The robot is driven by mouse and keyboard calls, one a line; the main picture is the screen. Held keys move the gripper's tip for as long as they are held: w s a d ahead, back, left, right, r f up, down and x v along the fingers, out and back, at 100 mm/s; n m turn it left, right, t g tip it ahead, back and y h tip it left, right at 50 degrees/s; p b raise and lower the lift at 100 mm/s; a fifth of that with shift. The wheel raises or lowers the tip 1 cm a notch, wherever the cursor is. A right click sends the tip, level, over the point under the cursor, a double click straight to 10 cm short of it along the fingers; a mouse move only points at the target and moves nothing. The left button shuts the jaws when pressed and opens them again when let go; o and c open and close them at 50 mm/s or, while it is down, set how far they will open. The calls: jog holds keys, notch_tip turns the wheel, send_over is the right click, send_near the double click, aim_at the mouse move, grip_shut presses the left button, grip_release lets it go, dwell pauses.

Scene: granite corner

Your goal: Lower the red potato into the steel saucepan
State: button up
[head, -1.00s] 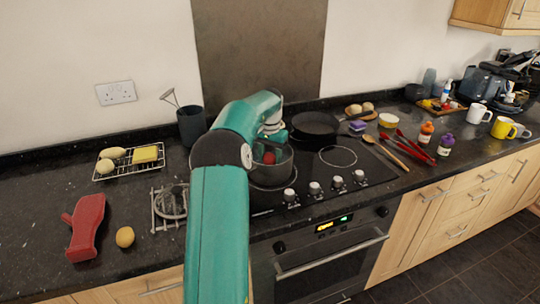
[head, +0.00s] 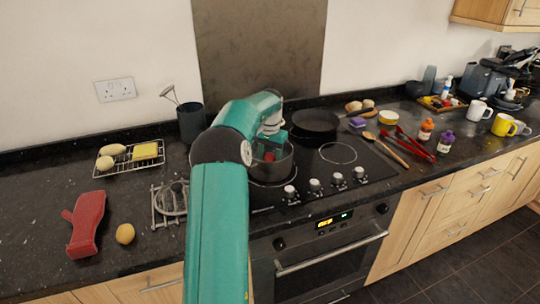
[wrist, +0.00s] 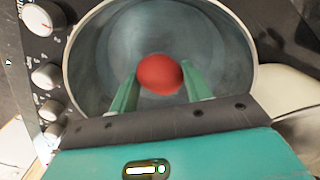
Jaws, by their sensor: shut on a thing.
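The red potato (wrist: 160,74) is between the two green fingers of my gripper (wrist: 160,88) in the wrist view. My gripper is shut on it. The steel saucepan (wrist: 85,70) lies around and below the potato, and its round rim and grey inner wall show. In the head view the potato (head: 269,156) shows within the outline of the saucepan (head: 284,168), which stands on the hob. My arm hides the saucepan's left part. I cannot tell whether the potato touches the saucepan's floor.
A black frying pan (head: 315,121) sits behind on the hob (head: 350,170). Control knobs (wrist: 45,75) run beside the saucepan. A wire trivet (head: 170,203), a yellow potato (head: 125,234) and a red object (head: 86,225) lie to the left. A wooden spoon (head: 391,148) and red tongs (head: 414,142) lie right.

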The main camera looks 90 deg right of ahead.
jog(key=shift+f, duration=1)
dwell(0.5)
jog(key=o, duration=1.1)
notch_tip(320, 180, up, 14)
jog(key=shift+f, duration=0.1)
